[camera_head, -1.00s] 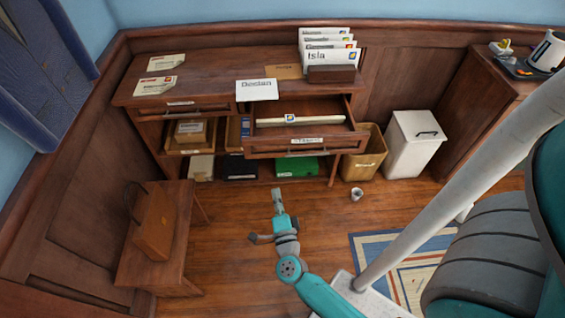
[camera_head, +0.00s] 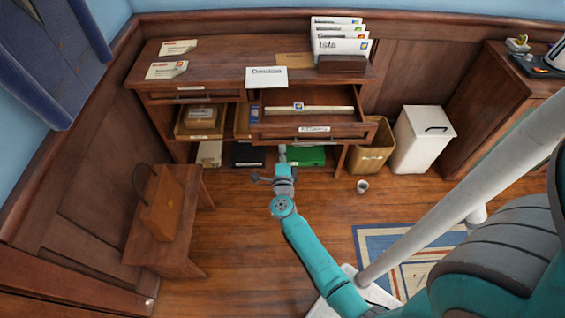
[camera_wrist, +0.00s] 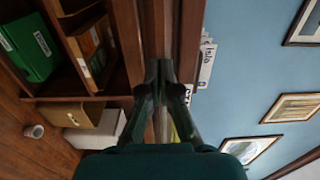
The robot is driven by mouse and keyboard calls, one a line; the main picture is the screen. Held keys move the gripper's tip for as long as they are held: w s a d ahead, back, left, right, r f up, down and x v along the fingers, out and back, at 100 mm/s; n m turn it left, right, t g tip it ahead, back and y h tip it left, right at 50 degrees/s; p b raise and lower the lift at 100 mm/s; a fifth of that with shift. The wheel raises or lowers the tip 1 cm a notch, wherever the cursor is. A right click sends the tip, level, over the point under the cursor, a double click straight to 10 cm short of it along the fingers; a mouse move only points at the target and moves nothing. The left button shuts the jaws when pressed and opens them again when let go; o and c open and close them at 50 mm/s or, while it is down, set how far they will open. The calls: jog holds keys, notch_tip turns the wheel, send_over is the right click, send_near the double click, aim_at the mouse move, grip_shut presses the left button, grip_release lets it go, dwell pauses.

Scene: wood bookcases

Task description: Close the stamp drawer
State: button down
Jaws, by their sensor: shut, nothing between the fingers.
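The stamp drawer (camera_head: 345,131) is pulled out from the right side of the wooden desk in the head view. Its front carries a white label and a dark handle, and a pale strip with a small coloured stamp (camera_head: 299,107) shows inside. My gripper (camera_head: 282,153) is shut and empty, with its tip just below the left part of the drawer front in the picture. In the wrist view my gripper (camera_wrist: 165,82) is in front of brown wood, and its fingers hide part of a white label. I cannot tell whether it touches the drawer.
The desk top (camera_head: 222,62) holds cards and a rack of envelopes (camera_head: 341,45). Shelves below hold boxes and a green case (camera_head: 306,157). A small table with a bag (camera_head: 162,205) stands left. A wastebasket (camera_head: 368,158), white bin (camera_head: 420,140) and cup (camera_head: 362,186) are right.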

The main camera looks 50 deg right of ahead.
aim_at(282, 137)
jog(key=shift+x, duration=1.9)
jog(key=shift+w+d, duration=0.1)
jog(key=shift+w, duration=0.05)
